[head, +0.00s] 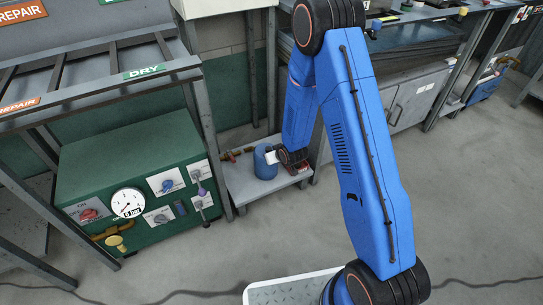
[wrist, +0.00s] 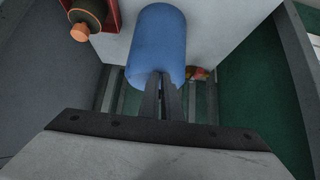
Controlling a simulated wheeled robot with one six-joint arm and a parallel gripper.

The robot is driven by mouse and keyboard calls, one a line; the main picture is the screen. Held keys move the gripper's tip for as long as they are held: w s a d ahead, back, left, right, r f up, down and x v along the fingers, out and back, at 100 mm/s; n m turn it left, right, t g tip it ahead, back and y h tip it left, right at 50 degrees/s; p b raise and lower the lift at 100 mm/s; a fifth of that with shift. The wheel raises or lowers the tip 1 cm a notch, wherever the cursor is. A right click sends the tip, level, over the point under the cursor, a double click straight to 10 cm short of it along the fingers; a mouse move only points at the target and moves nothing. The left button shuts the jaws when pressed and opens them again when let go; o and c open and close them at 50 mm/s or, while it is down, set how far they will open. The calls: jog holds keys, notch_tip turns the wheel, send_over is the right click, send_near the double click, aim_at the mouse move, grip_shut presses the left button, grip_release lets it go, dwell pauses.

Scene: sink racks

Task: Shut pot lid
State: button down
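A blue cylinder (head: 264,163), possibly the pot, stands on the low grey shelf under the bench. It also fills the upper middle of the wrist view (wrist: 158,38). I cannot make out a separate lid or whether one is open. My gripper (wrist: 161,76) has its two dark fingers close together, with their tips in front of the cylinder's lower end in the wrist view. Nothing shows between them, and I cannot tell whether they touch the cylinder. In the head view my arm hides part of that area.
A green cabinet (head: 128,190) with a gauge and knobs stands left of the shelf (head: 245,190). A metal rack post (head: 205,125) stands between them. A red item with an orange-ended dark cylinder (wrist: 84,18) is at the wrist view's upper left. Grey floor in front is clear.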

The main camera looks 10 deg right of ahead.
jog(key=shift+s+d+f, duration=0.15)
jog(key=shift+s+f, duration=0.3)
jog(key=shift+f, duration=0.2)
jog(key=shift+s+d+f, duration=0.1)
jog(key=shift+s+f, duration=0.3)
jog(key=shift+f, duration=0.2)
jog(key=shift+s, duration=0.15)
jog(key=w+r+v, duration=0.1)
jog(key=v, duration=1.1)
jog(key=shift+w+a+r, duration=0.2)
jog(key=shift+r, duration=0.25)
